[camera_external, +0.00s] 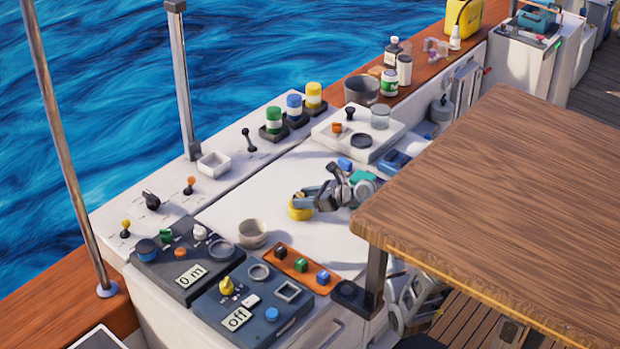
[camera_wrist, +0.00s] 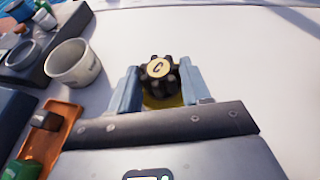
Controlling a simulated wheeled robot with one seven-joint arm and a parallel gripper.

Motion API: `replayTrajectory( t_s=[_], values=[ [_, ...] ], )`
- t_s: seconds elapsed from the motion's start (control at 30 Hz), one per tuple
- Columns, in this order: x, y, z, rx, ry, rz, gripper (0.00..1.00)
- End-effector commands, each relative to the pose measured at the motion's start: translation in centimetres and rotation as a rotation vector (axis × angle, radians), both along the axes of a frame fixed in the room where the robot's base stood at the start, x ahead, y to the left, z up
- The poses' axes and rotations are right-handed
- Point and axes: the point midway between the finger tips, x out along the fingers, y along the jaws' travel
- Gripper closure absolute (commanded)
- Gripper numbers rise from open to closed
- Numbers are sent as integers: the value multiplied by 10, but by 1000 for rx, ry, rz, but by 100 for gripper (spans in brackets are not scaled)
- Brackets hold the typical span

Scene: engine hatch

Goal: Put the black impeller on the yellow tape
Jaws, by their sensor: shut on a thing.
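The black impeller (camera_wrist: 159,79), a dark toothed piece with a pale round top marked "C", sits between the two fingers of my gripper (camera_wrist: 158,76) in the wrist view. My gripper is shut on it. The yellow tape (camera_wrist: 163,103) shows just below the impeller, partly hidden by it and by the gripper. In the external view, the yellow tape (camera_external: 299,210) is a ring on the white hatch top, and my gripper (camera_external: 308,199) is right over it. The impeller is hard to make out there. I cannot tell whether it touches the tape.
A grey-white cup (camera_external: 253,234) and an orange tray with coloured blocks (camera_external: 301,265) stand at the front of the white surface. A brown wooden table (camera_external: 490,190) stands at the right.

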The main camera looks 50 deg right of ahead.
Motion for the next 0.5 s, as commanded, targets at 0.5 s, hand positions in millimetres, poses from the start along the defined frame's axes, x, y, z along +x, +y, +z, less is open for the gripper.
replayTrajectory(
  t_s=[0.5],
  values=[
    [0, 0, 0, 0, 0, 0, 27]
  ],
)
